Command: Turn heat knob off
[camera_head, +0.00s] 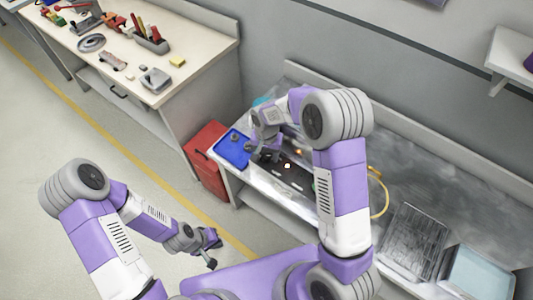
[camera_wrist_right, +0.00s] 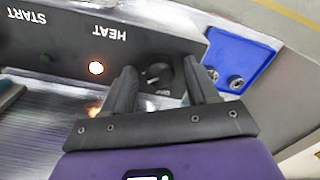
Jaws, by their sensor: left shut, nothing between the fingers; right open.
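The heat knob (camera_wrist_right: 158,74) is a round black dial on a black control panel (camera_wrist_right: 60,35) marked HEAT and START. A white-orange lamp (camera_wrist_right: 96,68) is lit beside it. My right gripper (camera_wrist_right: 161,75) is open, with one finger on either side of the knob; I cannot tell whether they touch it. In the head view my right gripper (camera_head: 264,155) is over the left end of the panel (camera_head: 293,174), and the knob is not clear there. My left gripper (camera_head: 212,249) is shut and empty, low over the floor, away from the bench.
A blue tray (camera_wrist_right: 236,58) with small metal parts lies close beside the knob. A red box (camera_head: 206,158) stands at the bench's left end. A yellow hose (camera_head: 383,190) and a wire rack (camera_head: 413,240) are further right. A tool table (camera_head: 200,65) stands at the back left.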

